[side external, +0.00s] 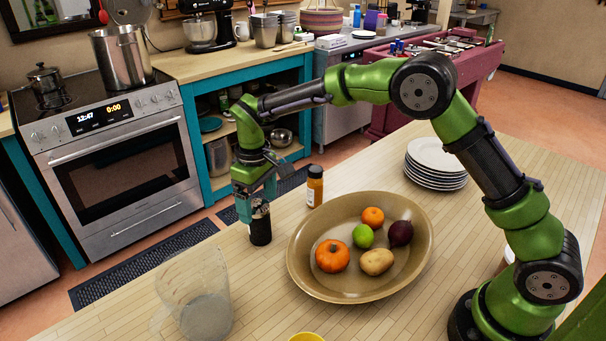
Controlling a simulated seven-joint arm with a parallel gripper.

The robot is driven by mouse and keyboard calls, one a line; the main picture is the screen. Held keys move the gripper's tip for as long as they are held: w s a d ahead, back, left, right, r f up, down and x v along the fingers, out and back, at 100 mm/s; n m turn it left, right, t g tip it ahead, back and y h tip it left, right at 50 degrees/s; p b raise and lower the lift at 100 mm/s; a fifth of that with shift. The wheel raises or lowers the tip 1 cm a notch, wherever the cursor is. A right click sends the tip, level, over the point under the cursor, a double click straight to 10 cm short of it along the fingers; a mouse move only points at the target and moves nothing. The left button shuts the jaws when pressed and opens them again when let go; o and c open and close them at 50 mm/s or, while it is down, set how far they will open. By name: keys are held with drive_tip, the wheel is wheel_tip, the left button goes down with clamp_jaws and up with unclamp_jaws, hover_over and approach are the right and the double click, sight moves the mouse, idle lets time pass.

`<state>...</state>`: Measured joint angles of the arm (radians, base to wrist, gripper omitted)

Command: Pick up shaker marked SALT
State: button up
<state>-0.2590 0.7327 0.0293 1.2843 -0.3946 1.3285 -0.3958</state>
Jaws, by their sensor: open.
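A dark shaker (260,226) stands upright on the wooden table, left of the large bowl. Any marking on it is too small to read. My gripper (252,212) is right above it, pointing down, with its fingers at the shaker's top. The fingers are open; I cannot tell whether they touch the shaker. The shaker's top is partly hidden by the fingers. A bottle with an orange-brown body and dark cap (315,186) stands just behind and to the right; its label is not readable.
A wide tan bowl (299,270) with fruit and vegetables lies right of the shaker. A clear pitcher (205,316) stands at the front left. A stack of white plates (436,160) is at the back right. A yellow rim (306,338) shows at the front edge.

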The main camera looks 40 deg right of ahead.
sight(258, 218)
wheel_tip(258, 218, down, 6)
drive_tip(key=shift+a+r, duration=0.15)
idle(0.3)
drive_tip(key=shift+r, duration=0.1)
drive_tip(key=c, duration=1.2)
